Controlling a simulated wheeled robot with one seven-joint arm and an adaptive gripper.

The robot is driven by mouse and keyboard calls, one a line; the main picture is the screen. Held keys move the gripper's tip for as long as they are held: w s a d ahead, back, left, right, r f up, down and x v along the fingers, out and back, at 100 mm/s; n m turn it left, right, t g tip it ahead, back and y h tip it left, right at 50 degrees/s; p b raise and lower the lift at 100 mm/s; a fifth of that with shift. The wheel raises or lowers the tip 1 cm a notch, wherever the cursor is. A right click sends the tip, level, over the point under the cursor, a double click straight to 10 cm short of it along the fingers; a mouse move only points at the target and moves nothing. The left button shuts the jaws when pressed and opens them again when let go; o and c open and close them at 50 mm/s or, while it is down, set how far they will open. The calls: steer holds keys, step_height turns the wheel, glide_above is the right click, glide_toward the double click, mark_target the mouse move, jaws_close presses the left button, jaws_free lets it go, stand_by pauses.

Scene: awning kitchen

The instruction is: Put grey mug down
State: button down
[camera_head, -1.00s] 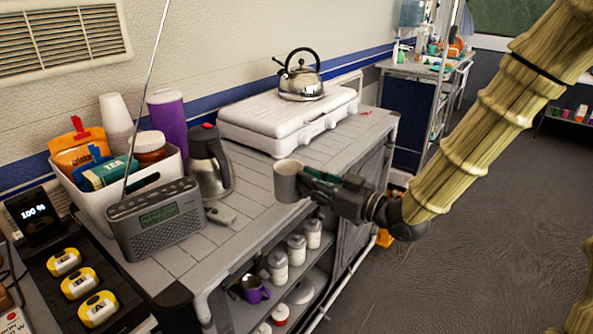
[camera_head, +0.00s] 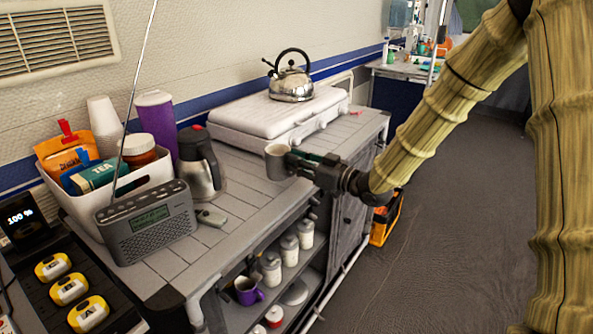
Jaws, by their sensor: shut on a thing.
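The grey mug (camera_head: 278,161) is upright at the end of my gripper (camera_head: 293,162). My gripper is shut on the mug's right side, reaching in from the right. The mug shows over the grey slatted counter top (camera_head: 243,203), near its front edge and in front of the white stove. I cannot tell whether its base touches the counter or hangs a little above it.
A closed white stove (camera_head: 262,123) with a steel kettle (camera_head: 291,84) stands behind. A steel jug (camera_head: 200,165), a grey radio (camera_head: 148,222) and a white bin (camera_head: 166,164) occupy the left. Bare counter lies between the jug and the mug. Jars and a purple mug (camera_head: 247,291) fill shelves below.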

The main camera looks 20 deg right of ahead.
steer(key=shift+f, duration=1.25)
steer(key=shift+f, duration=0.1)
steer(key=shift+f, duration=0.1)
steer(key=c, duration=1.5)
jaws_free()
steer(key=shift+o, duration=0.2)
